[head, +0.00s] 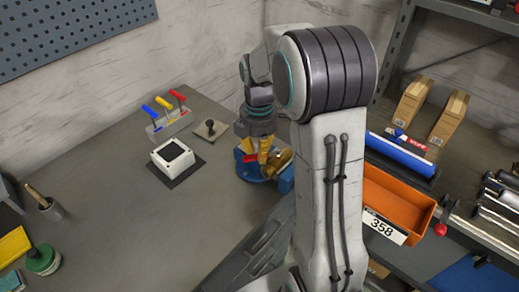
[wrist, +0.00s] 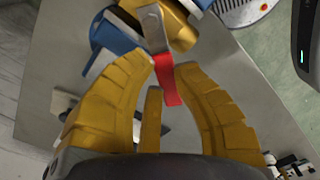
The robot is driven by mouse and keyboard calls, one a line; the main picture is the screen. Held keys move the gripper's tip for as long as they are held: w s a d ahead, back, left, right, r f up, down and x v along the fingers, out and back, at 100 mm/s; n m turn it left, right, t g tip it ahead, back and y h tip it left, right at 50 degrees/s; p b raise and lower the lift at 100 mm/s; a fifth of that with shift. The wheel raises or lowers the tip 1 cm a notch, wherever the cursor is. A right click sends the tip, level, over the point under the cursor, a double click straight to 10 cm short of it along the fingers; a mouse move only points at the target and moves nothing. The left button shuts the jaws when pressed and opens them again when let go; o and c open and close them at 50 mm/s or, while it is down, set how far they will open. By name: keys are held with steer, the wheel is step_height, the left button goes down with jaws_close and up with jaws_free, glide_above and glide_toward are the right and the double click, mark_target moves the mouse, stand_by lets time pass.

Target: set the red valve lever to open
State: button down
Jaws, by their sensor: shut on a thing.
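The valve has a blue body (head: 250,171) with a brass part and stands on the grey bench, partly hidden by my arm in the head view. In the wrist view its blue body (wrist: 112,36) is at the top left. A metal lever arm (wrist: 154,28) runs down from the brass part to a red grip (wrist: 168,84). The red end also shows in the head view (head: 250,158). My gripper (wrist: 162,65), with yellow fingers, is shut on the red grip, its fingertips on either side of it. In the head view my gripper (head: 258,150) is at the valve.
A block with blue, yellow and red switches (head: 170,122), a white box with a dark screen (head: 176,158) and a plate with a knob (head: 211,129) stand left of the valve. An orange bin (head: 395,200) is at the right. The bench's left middle is clear.

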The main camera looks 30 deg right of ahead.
mark_target(265, 169)
steer(key=shift+s+f+n+b, duration=0.15)
steer(key=shift+s+n, duration=0.4)
steer(key=shift+n, duration=0.6)
steer(key=shift+s+f+n+b, duration=0.1)
steer(key=shift+s+n+b, duration=0.1)
steer(key=shift+s+n, duration=0.65)
steer(key=shift+s+f+n+b, duration=0.1)
steer(key=shift+s+n+b, duration=0.15)
steer(key=shift+n, duration=1.15)
steer(key=shift+s, duration=0.1)
steer(key=c, duration=1.3)
jaws_free()
steer(key=o, duration=0.4)
steer(key=shift+r, duration=0.2)
steer(key=shift+r, duration=0.1)
steer(key=r, duration=1.1)
steer(key=shift+w+r, duration=0.25)
steer(key=shift+r, duration=0.15)
